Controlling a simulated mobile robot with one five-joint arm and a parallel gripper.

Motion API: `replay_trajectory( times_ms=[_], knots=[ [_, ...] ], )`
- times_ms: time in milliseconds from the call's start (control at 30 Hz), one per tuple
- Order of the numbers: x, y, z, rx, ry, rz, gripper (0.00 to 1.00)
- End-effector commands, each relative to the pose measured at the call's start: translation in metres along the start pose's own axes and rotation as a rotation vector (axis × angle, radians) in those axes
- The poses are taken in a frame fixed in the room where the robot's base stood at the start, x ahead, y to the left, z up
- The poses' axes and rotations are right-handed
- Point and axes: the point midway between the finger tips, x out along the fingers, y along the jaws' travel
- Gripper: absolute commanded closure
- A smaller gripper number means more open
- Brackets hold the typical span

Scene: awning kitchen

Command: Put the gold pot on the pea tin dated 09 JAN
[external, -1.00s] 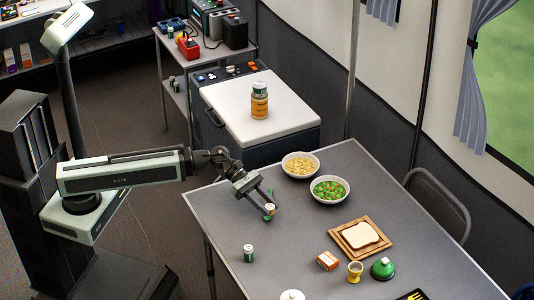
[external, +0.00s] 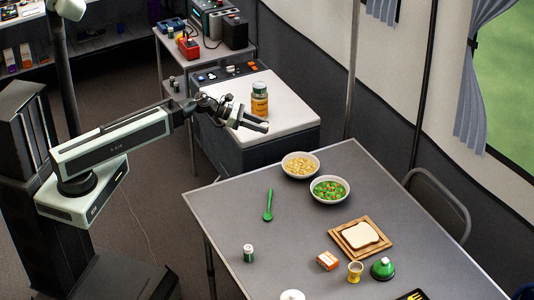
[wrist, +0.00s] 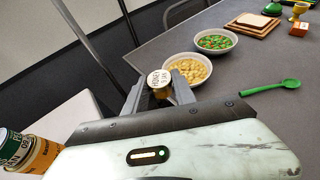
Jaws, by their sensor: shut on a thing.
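My gripper (external: 258,126) is raised beside the front edge of the white chest, shut on a small gold pot. In the wrist view the pot (wrist: 160,92) sits between the fingers, with a pale lid lettered in dark print that seems to read honey and JAN. A green-labelled tin (external: 259,86) stands on top of an orange tin (external: 259,104) on the chest, behind my gripper. In the wrist view the green tin (wrist: 14,146) is cut off at the left edge; its label partly shows, apparently with 09. A small green-and-white tin (external: 248,253) stands on the table, its date too small to read.
The white chest top (external: 285,112) has bare room around the stack. On the grey table (external: 225,215) are a green spoon (external: 268,205), a bowl of yellow food (external: 300,165), a bowl of green food (external: 329,189) and a bread board (external: 380,246). The table's left part is mostly clear.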

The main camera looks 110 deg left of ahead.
Motion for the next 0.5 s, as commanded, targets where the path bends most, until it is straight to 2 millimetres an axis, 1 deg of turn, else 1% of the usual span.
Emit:
replay_trajectory(
  times_ms=[33, 67, 100, 167, 200, 300, 333, 400, 500],
  knots=[
    [-0.022, 0.03, 0.01, -0.017, 0.0, 0.046, 1.0],
    [-0.033, 0.045, 0.01, -0.025, 0.0, 0.07, 1.0],
    [-0.049, 0.066, 0.011, -0.037, 0.001, 0.103, 1.0],
    [-0.072, 0.094, 0.011, -0.054, 0.001, 0.148, 1.0],
    [-0.088, 0.111, 0.011, -0.065, 0.002, 0.176, 1.0],
    [-0.124, 0.147, 0.009, -0.091, 0.002, 0.238, 1.0],
    [-0.133, 0.155, 0.009, -0.097, 0.002, 0.253, 1.0],
    [-0.151, 0.17, 0.006, -0.109, 0.001, 0.282, 1.0],
    [-0.167, 0.184, 0.004, -0.12, 0.001, 0.308, 1.0]
  ],
)
